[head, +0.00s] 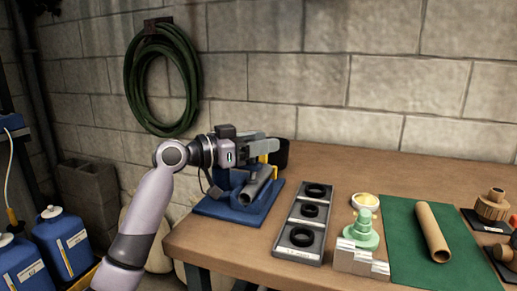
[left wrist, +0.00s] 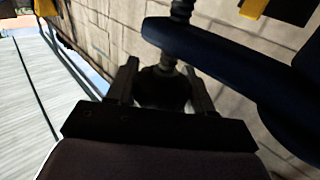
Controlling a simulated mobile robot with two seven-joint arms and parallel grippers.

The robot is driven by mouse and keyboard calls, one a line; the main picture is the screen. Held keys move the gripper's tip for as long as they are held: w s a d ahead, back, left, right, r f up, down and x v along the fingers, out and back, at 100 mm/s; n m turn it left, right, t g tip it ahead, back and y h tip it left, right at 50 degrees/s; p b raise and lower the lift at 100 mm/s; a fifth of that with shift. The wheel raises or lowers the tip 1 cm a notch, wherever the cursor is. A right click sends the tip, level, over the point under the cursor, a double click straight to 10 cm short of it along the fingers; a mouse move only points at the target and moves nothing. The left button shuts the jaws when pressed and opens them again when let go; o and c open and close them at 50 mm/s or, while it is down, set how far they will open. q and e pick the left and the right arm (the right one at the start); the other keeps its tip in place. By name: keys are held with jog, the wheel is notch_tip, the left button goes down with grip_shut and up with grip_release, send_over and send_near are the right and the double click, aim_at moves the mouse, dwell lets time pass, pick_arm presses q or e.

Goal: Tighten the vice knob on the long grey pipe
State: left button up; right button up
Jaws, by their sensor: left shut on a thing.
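The vice (head: 236,207) stands on its blue base at the table's left end. The long grey pipe (head: 258,186) lies in it, tilted, with its open end toward the front. My left gripper (head: 264,147) reaches in from the left above the vice. In the left wrist view the two fingers of my left gripper (left wrist: 161,84) are on either side of the dark round vice knob (left wrist: 163,90), shut on it. A threaded shaft runs from the knob to a dark blue bar (left wrist: 215,50). The knob is hidden in the head view. My right gripper is not in view.
A grey tray with black rings (head: 285,252) lies right of the vice. A coiled hose (head: 132,77) hangs on the block wall.

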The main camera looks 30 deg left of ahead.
pick_arm(q)
jog(key=m+g+h+b, duration=0.1)
jog(key=m+g+h, duration=0.1)
jog(key=h, duration=0.1)
jog(key=shift+s+m+g+b, duration=0.1)
jog(key=shift+m+g+b, duration=0.2)
jog(key=shift+m+b, duration=0.1)
jog(key=shift+d+r+m+g+h, duration=0.15)
jog(key=shift+m+g+h, duration=0.4)
jog(key=shift+h, duration=0.25)
jog(key=shift+s+r+m+g+h+b, duration=0.1)
jog(key=shift+s+m+g+h+b, duration=0.05)
jog(key=shift+m+g+h+b, duration=0.3)
jog(key=o, duration=1)
jog(key=shift+d, duration=0.1)
